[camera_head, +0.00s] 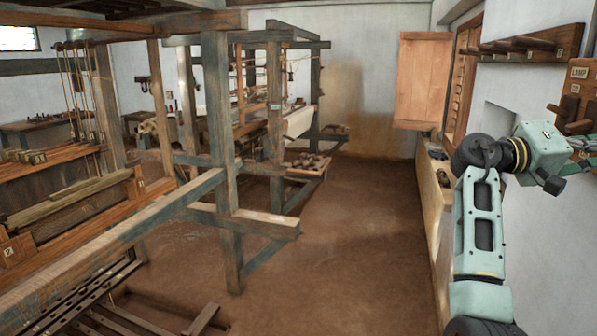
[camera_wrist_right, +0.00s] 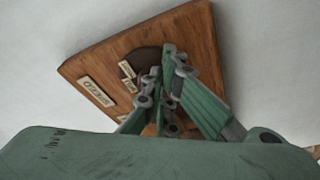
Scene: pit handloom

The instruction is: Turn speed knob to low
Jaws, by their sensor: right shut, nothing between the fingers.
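A wooden switch board (camera_wrist_right: 192,38) is on the white wall in the right wrist view. A dark round knob (camera_wrist_right: 147,58), which appears to be the speed knob, sits on it, partly hidden behind my fingers. Small pale labels (camera_wrist_right: 127,70) are beside the knob, and a larger one (camera_wrist_right: 97,90) is to the left; I cannot read its wording surely. My right gripper (camera_wrist_right: 168,62) is shut and empty, its fingertips over the knob's right part. I cannot tell whether they touch it. The knob's setting is unclear. My left gripper is not in view.
A wooden shutter (camera_head: 423,80) stands open beyond. Loom frames (camera_head: 222,150) fill the left. The earthen floor (camera_head: 340,250) between is clear.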

